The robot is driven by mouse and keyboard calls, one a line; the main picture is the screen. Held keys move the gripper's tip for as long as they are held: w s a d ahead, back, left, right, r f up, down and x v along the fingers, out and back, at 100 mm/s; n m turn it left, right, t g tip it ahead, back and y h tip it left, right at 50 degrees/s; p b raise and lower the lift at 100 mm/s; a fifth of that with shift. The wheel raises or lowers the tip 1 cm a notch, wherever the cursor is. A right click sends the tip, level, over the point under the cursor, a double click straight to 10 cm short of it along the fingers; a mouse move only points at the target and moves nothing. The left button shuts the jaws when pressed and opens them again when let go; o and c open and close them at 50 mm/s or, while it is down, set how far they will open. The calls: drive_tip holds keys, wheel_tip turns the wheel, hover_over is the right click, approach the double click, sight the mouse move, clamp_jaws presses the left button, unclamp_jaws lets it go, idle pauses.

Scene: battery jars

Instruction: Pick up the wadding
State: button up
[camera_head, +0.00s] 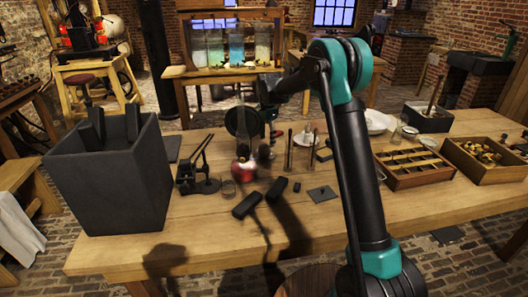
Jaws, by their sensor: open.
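My gripper (253,156) hangs from the arm over the middle of the table, with its dark fingers apart. It is small and dark here, and part of its outline is hard to make out. A small red object with a whitish part (243,168) is on the table just below and around the fingertips. I cannot tell for certain whether it is the wadding, and the fingers partly cover it. Another small pale thing (305,138) stands behind and to the right, among upright rods. No contact between fingers and object can be made out.
A large dark open box (105,190) stands at the table's left. Two dark blocks (246,205) lie in front of the gripper. A black stand (198,180) is left of it. A divided wooden tray (413,180) and a wooden box (485,175) stand right. The front table edge is clear.

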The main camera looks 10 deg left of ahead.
sight(267, 144)
drive_tip(key=shift+s+f, duration=0.15)
drive_tip(key=shift+f, duration=2.1)
drive_tip(key=c, duration=0.9)
